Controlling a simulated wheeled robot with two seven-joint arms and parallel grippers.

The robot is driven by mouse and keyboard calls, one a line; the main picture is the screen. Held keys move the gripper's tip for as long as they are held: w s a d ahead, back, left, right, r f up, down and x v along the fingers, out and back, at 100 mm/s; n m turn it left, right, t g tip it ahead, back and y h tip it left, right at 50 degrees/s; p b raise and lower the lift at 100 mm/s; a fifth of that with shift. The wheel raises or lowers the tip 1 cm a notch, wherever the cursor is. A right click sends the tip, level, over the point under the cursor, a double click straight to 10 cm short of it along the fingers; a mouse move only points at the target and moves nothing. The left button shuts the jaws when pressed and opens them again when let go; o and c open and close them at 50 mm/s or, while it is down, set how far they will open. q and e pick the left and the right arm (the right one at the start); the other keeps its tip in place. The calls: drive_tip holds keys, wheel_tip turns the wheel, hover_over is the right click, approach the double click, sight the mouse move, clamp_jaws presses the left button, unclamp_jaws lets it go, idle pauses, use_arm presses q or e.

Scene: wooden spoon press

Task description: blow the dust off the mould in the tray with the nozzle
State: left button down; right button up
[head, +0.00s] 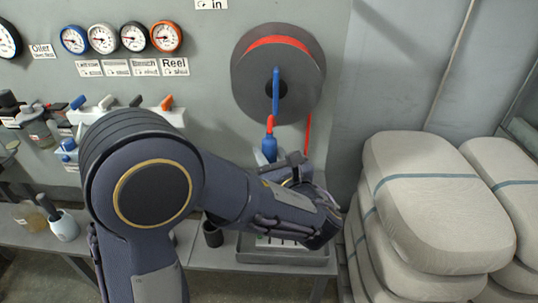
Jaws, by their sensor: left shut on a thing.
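My left arm reaches across from the lower left, and its wrist hangs over the grey tray (285,268) on the bench. My left gripper (292,172) is shut on the nozzle, though the fingers and the grip are largely hidden by the wrist. A blue body with a red end, which looks like the nozzle (269,148), shows just left of the gripper, below the hose reel (250,75). A red hose (308,132) runs down from the reel behind the wrist. The mould is mostly covered by my forearm; whether dust lies on it cannot be told. My right gripper is out of view.
Stacked pale sacks (435,205) with blue bands stand close at the right. A dark cup (213,233) stands left of the tray. A pale pot with a dark handle (63,225) stands on the left bench. Gauges (134,38) and coloured levers line the wall.

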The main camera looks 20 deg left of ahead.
use_arm(q)
drive_tip(key=shift+f+b, duration=2.05)
drive_tip(key=shift+f, duration=0.15)
drive_tip(key=shift+d, duration=0.2)
drive_tip(key=w+d, duration=0.2)
drive_tip(key=d, duration=0.5)
drive_tip(key=shift+p, duration=0.45)
drive_tip(key=shift+w+d+r, duration=0.1)
drive_tip(key=shift+d, duration=0.1)
idle(0.4)
wheel_tip(320, 180, up, 6)
drive_tip(key=p, duration=0.6)
drive_tip(key=shift+a, duration=0.1)
idle(0.9)
